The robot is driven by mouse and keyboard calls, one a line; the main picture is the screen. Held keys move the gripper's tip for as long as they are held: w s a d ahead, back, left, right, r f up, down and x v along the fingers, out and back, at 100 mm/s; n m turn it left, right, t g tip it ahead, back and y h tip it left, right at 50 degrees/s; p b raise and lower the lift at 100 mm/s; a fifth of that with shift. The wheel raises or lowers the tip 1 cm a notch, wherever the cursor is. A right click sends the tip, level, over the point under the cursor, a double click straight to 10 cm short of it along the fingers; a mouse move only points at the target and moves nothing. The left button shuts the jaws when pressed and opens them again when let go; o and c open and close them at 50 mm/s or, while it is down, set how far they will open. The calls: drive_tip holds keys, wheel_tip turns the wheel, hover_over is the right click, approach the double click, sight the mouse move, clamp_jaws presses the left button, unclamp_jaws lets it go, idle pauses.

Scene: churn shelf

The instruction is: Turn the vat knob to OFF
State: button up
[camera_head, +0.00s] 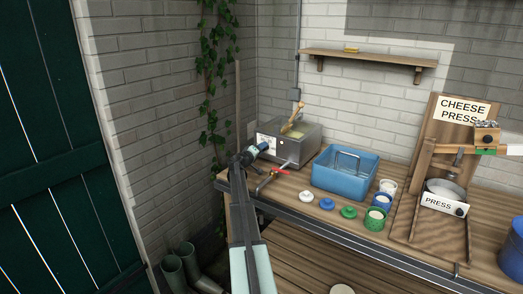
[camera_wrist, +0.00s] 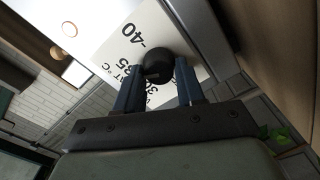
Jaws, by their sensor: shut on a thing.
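The vat (camera_head: 302,150) is a grey metal box at the back left of the bench, with a wooden-handled tool standing in it. Its white dial plate (camera_wrist: 118,48) fills the middle of the wrist view, with "°C" and numbers such as 40 and 35 partly readable. The round black vat knob (camera_wrist: 157,66) sits on this plate. My gripper (camera_head: 263,147) reaches the vat's front left side; in the wrist view its two fingers (camera_wrist: 159,80) are on either side of the knob, shut on it. The OFF mark and the knob's pointer cannot be made out.
A red-handled tap (camera_head: 281,171) sticks out from the vat, close right of my gripper. A blue tub (camera_head: 345,174) stands further right, with several small pots and lids in front. The cheese press (camera_head: 440,195) is at the far right. A wooden shelf (camera_head: 370,58) hangs above.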

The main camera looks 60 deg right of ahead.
drive_tip(key=n, duration=0.5)
drive_tip(key=shift+f+n, duration=0.1)
drive_tip(key=shift+n, duration=0.3)
drive_tip(key=n, duration=0.6)
drive_tip(key=shift+f, duration=0.15)
drive_tip(key=n, duration=0.6)
drive_tip(key=shift+s+n, duration=0.1)
drive_tip(key=shift+n, duration=0.3)
drive_tip(key=n, duration=0.5)
drive_tip(key=shift+s+f, duration=0.1)
drive_tip(key=o, duration=1)
